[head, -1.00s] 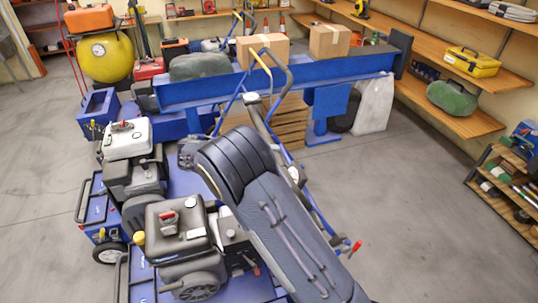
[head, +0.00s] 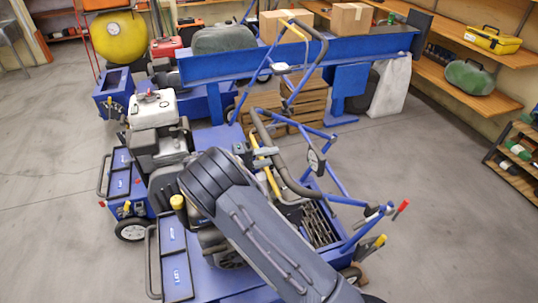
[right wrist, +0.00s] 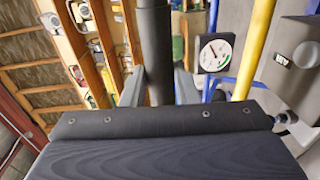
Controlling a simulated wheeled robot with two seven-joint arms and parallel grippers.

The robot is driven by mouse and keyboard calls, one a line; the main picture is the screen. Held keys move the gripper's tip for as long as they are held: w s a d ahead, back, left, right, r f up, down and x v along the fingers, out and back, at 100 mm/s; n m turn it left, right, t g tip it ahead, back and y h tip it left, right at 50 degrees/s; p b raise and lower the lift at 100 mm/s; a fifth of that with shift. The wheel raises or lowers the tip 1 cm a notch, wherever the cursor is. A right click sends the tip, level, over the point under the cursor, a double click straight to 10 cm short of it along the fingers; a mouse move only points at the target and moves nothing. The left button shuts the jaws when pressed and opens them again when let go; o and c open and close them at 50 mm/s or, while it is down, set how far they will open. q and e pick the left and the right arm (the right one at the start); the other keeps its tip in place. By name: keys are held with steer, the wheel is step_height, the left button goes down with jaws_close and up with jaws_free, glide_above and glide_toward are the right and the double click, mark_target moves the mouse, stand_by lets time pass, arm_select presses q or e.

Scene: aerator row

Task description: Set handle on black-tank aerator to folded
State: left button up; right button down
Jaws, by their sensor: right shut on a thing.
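The near aerator's blue deck (head: 180,268) is at the lower middle of the head view. Its engine and tank are mostly hidden behind my right arm; a yellow cap (head: 177,202) shows at the left. Its dark curved handle (head: 283,180), with a yellow lever beside it, runs above the deck on blue bars. My right gripper (head: 262,156) is at this handle. In the right wrist view my right gripper (right wrist: 160,88) is shut around a dark handle bar (right wrist: 154,45), with a yellow bar (right wrist: 256,45) to the right. My left gripper is out of view.
A white-tank aerator (head: 152,108) stands behind at the left. Another raised handle (head: 322,50) is farther back. A long blue beam (head: 300,58), wooden crates and boxes lie beyond. Shelves (head: 470,90) line the right wall. Grey floor (head: 430,160) is clear at the right.

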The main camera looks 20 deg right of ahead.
steer(key=shift+d, duration=0.1)
steer(key=c, duration=1.1)
jaws_free()
steer(key=shift+d, duration=0.15)
steer(key=a, duration=0.5)
steer(key=w+a, duration=0.1)
steer(key=a, duration=0.2)
steer(key=shift+r, duration=0.2)
